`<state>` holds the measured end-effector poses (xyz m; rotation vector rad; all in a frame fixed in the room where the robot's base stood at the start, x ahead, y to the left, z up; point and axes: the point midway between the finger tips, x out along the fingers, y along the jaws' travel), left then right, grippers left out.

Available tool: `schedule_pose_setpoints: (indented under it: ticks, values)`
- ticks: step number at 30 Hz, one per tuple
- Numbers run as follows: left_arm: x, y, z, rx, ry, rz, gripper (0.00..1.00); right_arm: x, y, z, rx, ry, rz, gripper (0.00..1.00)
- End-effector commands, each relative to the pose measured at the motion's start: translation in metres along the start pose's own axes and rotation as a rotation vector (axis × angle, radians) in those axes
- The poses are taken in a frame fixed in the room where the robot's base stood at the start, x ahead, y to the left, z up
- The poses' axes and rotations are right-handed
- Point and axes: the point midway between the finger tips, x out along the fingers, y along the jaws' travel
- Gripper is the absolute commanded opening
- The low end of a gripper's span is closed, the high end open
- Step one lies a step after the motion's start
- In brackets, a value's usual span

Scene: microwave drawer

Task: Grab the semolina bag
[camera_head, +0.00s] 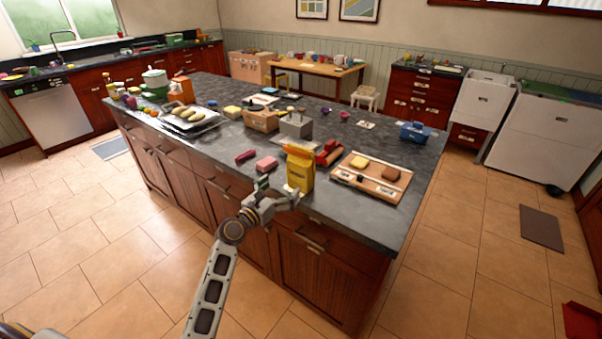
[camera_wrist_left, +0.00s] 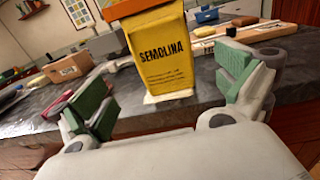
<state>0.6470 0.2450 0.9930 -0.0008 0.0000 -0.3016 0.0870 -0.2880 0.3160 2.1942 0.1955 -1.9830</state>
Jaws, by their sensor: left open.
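The semolina bag (camera_head: 300,168) is a yellow upright packet standing near the front edge of the dark island counter. In the left wrist view the bag (camera_wrist_left: 162,55) faces me with its black "SEMOLINA" lettering readable; its top is cut off by the frame. My left gripper (camera_head: 278,190) is at the counter's front edge, just in front of the bag. Its two green-padded fingers (camera_wrist_left: 168,95) are spread wide, one on each side of the bag in the picture, with visible gaps and no contact seen. My right gripper is not seen.
A wooden board (camera_head: 371,181) with food pieces lies right of the bag. A red object (camera_head: 329,154) sits close behind it. A pink block (camera_head: 266,164) lies to its left. A cardboard box (camera_head: 261,121) stands further back. The counter's right front corner is bare.

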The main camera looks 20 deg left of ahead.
Motion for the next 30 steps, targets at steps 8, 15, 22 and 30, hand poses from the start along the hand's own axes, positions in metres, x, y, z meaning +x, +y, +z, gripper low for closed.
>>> schedule_pose_setpoints:
  ticks: [8,15,22,30]
  values:
    - [0.025,0.000,0.001,0.001,-0.001,0.001,1.00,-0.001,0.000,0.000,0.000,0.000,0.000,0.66]
    - [0.045,0.000,0.000,0.001,0.000,0.000,1.00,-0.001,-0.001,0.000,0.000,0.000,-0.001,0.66]
    - [0.059,0.000,0.001,0.001,0.000,0.001,1.00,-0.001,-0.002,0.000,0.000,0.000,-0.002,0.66]
    - [0.061,0.000,0.000,0.001,0.000,0.001,1.00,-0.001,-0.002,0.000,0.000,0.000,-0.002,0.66]
